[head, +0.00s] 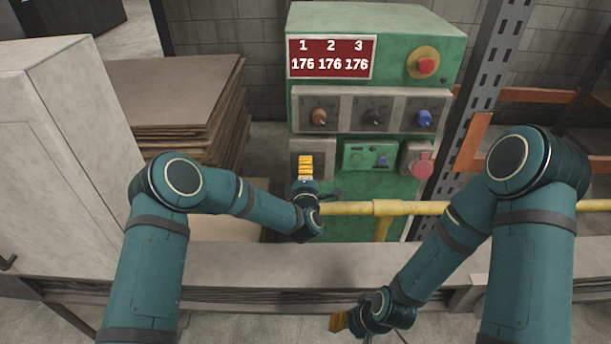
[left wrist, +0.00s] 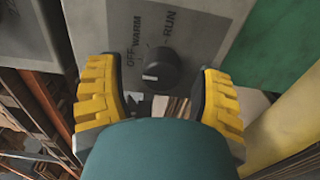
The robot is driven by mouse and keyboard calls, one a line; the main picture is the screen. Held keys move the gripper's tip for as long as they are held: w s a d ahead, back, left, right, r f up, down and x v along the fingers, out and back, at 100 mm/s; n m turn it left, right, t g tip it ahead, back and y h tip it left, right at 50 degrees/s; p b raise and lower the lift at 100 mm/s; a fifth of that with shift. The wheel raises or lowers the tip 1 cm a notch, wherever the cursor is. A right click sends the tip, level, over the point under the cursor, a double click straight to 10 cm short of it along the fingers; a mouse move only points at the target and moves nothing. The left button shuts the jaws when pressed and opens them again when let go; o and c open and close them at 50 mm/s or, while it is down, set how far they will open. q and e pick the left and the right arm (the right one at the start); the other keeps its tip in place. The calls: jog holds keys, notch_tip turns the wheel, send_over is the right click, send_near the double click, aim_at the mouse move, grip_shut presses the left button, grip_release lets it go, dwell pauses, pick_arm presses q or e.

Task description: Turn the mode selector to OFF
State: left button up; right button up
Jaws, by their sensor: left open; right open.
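The mode selector (left wrist: 160,70) is a round black knob with a white mark on a grey plate (left wrist: 205,25). OFF, WARM and RUN are printed beside and above it in the left wrist view. The white mark sits at the knob's lower left; which label it matches is unclear. My left gripper (left wrist: 160,82) is open, its yellow fingers on either side of the knob, with visible gaps. In the head view my left gripper (head: 305,166) is in front of the cabinet's lower left plate (head: 297,147) and hides the knob. My right gripper (head: 338,322) is low, away from the cabinet.
The green cabinet (head: 340,20) carries a display (head: 331,57) reading 176 three times, a red emergency button (head: 426,66), and red, black and blue knobs. A yellow pipe (head: 350,208) crosses low in front. Stacked boards (head: 185,85) stand left; an orange frame (head: 470,150) is right.

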pick_arm(q)
jog(key=s, duration=1.2)
